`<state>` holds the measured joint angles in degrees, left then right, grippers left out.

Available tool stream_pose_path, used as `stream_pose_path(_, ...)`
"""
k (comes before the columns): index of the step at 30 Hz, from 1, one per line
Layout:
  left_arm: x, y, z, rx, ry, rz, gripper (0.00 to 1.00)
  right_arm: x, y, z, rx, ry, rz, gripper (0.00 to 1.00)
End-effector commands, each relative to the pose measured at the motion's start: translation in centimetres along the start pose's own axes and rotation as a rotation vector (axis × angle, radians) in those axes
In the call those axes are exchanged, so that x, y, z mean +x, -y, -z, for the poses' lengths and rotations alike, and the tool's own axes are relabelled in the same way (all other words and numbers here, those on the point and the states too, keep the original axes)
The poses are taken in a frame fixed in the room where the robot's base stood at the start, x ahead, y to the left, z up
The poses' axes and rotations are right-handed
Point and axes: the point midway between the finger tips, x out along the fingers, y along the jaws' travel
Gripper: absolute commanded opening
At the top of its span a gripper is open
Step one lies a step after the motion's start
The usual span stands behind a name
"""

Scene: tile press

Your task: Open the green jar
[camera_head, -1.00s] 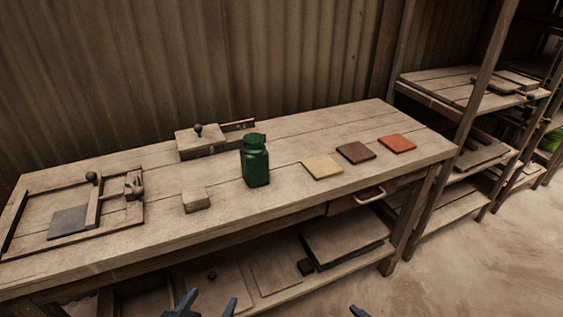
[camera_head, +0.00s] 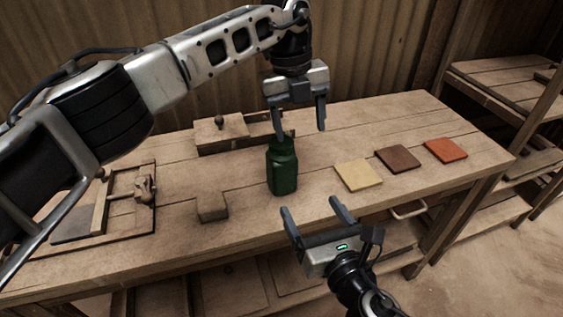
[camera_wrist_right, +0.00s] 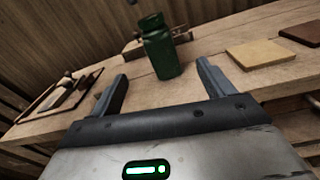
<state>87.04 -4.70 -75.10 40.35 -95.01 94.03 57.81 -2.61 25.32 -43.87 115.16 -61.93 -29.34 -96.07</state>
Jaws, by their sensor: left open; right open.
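The green jar (camera_head: 282,170) stands upright near the middle of the workbench, with its lid (camera_head: 286,141) on top. My left gripper (camera_head: 300,131) is open and points down just above and slightly behind the lid; whether its fingers straddle the lid is hard to tell. My right gripper (camera_head: 309,212) is open and empty in front of the jar, near the bench's front edge, pointing toward the jar. In the right wrist view the jar (camera_wrist_right: 160,52) shows beyond and between the open fingers, apart from them.
A yellow tile (camera_head: 358,175), a brown tile (camera_head: 397,158) and an orange tile (camera_head: 446,150) lie right of the jar. A small block (camera_head: 211,206) and a framed press (camera_head: 156,200) are on the left. A wooden box with a knob (camera_head: 220,133) sits behind the jar.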

Motion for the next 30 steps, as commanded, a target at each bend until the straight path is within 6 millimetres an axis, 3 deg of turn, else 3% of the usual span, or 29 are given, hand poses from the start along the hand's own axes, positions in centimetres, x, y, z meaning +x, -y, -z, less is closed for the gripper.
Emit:
stream_pose_path(3, -2.8, -1.8, -1.6, -0.063, 0.078, -0.097, 0.64, 0.2, -0.3, -0.4, -0.091, 0.019, -0.014, 0.81)
stream_pose_path(6, -3.7, -2.5, -2.0, -0.086, 0.1, -0.127, 0.64, 0.5, -0.4, -0.6, -0.121, 0.026, -0.017, 0.81)
stream_pose_path(11, -3.7, -2.5, -2.0, -0.088, 0.101, -0.13, 0.64, 2.3, -0.4, -0.7, -0.124, 0.029, -0.016, 0.81)
stream_pose_path(30, -3.7, -2.4, -2.0, -0.084, 0.098, -0.126, 0.64, 14.2, -0.7, -0.9, -0.118, 0.026, -0.016, 0.81)
